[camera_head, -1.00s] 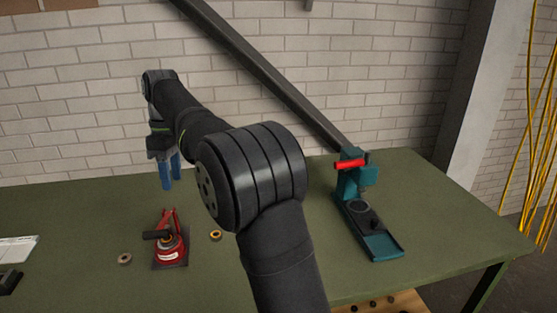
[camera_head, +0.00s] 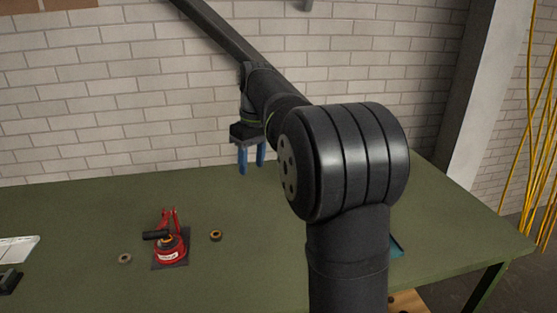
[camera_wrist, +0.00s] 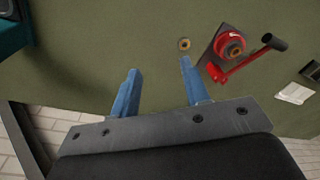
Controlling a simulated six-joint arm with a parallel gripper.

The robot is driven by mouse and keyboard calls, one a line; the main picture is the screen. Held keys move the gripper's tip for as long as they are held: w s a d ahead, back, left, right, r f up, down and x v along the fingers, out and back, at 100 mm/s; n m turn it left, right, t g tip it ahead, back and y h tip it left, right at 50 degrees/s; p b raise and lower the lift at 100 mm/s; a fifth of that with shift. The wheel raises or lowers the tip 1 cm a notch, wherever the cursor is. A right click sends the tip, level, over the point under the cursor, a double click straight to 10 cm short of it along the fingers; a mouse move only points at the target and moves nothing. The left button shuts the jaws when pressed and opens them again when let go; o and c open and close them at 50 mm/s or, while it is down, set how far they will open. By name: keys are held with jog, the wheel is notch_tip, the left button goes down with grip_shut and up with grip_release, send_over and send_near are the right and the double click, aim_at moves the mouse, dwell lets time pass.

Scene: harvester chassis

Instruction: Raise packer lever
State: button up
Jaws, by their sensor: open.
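The red packer (camera_head: 169,245) stands on a dark base plate on the green table, left of centre in the head view. Its lever with a black handle (camera_head: 157,235) points left; in the wrist view the handle (camera_wrist: 273,41) is at the upper right, beside the red body (camera_wrist: 230,44). My gripper (camera_head: 251,170) hangs fingers down above the table, up and to the right of the packer. Its two blue fingers are apart and empty, and they also show in the wrist view (camera_wrist: 157,80).
A brass ring (camera_head: 216,236) lies right of the packer and another ring (camera_head: 125,258) left of it. A teal device (camera_head: 397,247) on the right is mostly hidden by my arm. A white box (camera_head: 18,249) sits at the left edge. The brick wall (camera_head: 100,130) is behind.

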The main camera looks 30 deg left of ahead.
jog(key=w+d+m, duration=0.2)
jog(key=w+d, duration=0.1)
jog(key=d, duration=0.2)
jog(key=shift+w+d+m+t, duration=0.25)
jog(key=shift+w+m+t, duration=0.05)
jog(key=shift+w+m, duration=0.1)
